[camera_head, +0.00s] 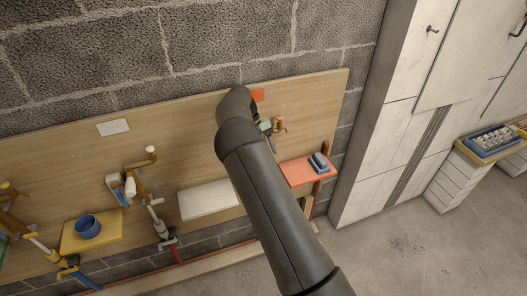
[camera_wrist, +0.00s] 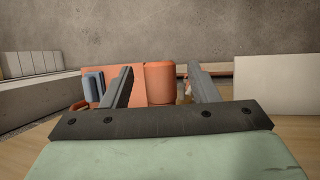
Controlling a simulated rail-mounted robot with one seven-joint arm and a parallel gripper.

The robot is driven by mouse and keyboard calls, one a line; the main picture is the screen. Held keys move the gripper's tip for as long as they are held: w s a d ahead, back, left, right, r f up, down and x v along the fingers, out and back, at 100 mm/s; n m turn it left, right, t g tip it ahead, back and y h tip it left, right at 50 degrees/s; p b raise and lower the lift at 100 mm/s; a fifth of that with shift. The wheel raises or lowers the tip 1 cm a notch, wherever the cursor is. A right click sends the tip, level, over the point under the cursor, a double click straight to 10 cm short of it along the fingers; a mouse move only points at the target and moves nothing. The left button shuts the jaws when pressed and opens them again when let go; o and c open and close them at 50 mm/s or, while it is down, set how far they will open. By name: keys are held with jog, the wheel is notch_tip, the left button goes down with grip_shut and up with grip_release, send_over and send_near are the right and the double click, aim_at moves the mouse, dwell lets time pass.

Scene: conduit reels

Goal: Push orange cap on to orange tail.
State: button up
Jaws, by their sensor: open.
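An orange cylinder (camera_wrist: 160,82), which looks like the orange cap, stands between my fingers in the wrist view, with a gap on each side. My gripper (camera_wrist: 162,80) is open around it. In the head view my gripper (camera_head: 270,131) is small and partly hidden by my arm. A small orange-red piece with a tan part (camera_head: 280,121) shows just right of it, near the board. I cannot tell the tail apart from the cap, nor whether the cap sits on it.
An orange shelf (camera_head: 308,171) with a blue object (camera_head: 319,162) is below right of my gripper. A white shelf (camera_head: 208,199) is to the left. Farther left are pipes and a yellow shelf (camera_head: 92,232) with a blue cup (camera_head: 88,226). A white cabinet (camera_head: 385,130) stands right of the board.

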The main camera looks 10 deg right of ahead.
jog(key=b+v, duration=0.2)
jog(key=v, duration=0.5)
jog(key=s+d+r+m+t+y, duration=0.1)
jog(key=s+d+r+y, duration=0.15)
jog(key=s+r, duration=0.4)
jog(key=s+d+r+m+t+y, duration=0.1)
jog(key=s+d+r, duration=0.3)
jog(key=s+r, duration=0.25)
jog(key=s+a+f+t, duration=0.1)
jog(key=s+f, duration=0.1)
jog(key=s, duration=1.2)
jog(key=s+a+f+t, duration=0.2)
jog(key=s, duration=1.3)
jog(key=shift+a+f+n, duration=0.3)
jog(key=shift+f+n, duration=0.05)
jog(key=shift+n, duration=0.05)
